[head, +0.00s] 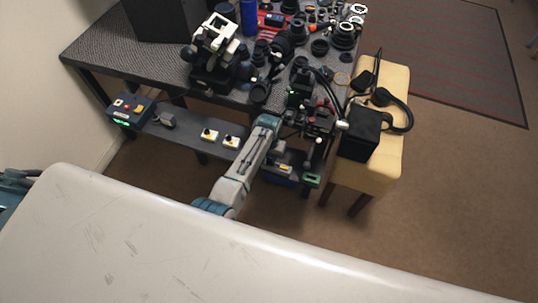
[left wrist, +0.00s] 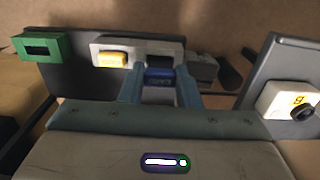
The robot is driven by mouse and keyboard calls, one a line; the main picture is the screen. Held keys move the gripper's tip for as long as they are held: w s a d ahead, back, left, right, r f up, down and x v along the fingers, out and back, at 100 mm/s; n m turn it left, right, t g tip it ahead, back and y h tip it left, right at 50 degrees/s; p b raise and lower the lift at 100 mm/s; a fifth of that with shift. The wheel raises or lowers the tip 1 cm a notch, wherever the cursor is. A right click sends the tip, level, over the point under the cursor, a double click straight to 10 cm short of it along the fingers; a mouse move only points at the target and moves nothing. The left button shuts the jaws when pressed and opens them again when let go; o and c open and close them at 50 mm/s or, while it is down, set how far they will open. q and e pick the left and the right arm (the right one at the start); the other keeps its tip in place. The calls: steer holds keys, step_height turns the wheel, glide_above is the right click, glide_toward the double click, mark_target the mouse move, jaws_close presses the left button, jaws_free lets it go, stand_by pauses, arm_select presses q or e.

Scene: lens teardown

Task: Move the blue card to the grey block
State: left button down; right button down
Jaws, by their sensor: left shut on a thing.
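My left gripper (left wrist: 160,88) is shut on the blue card (left wrist: 160,74), which shows between its two fingers in the left wrist view. The light grey block (left wrist: 140,46) is just beyond the fingertips. It has a yellow card (left wrist: 110,60) at its left and a dark slot (left wrist: 160,61) at its right, in line with the blue card. I cannot tell whether the card touches the slot. In the head view the yellow card (head: 285,168) shows beside my left arm; the blue card cannot be made out there. My right gripper is not in view.
A green block (left wrist: 38,46) with a dark slot stands left of the grey block; it also shows in the head view (head: 312,180). A yellow bench (head: 375,178) with a black box (head: 360,135) stands to the right.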

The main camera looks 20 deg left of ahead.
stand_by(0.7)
arm_select(q)
steer(key=shift+p, duration=0.3)
steer(key=shift+f, duration=0.3)
steer(key=shift+f+b, duration=0.35)
steer(key=shift+f, duration=0.05)
steer(key=shift+f, duration=0.15)
stand_by(0.7)
steer(key=shift+f, duration=0.15)
steer(key=shift+f+b, duration=0.3)
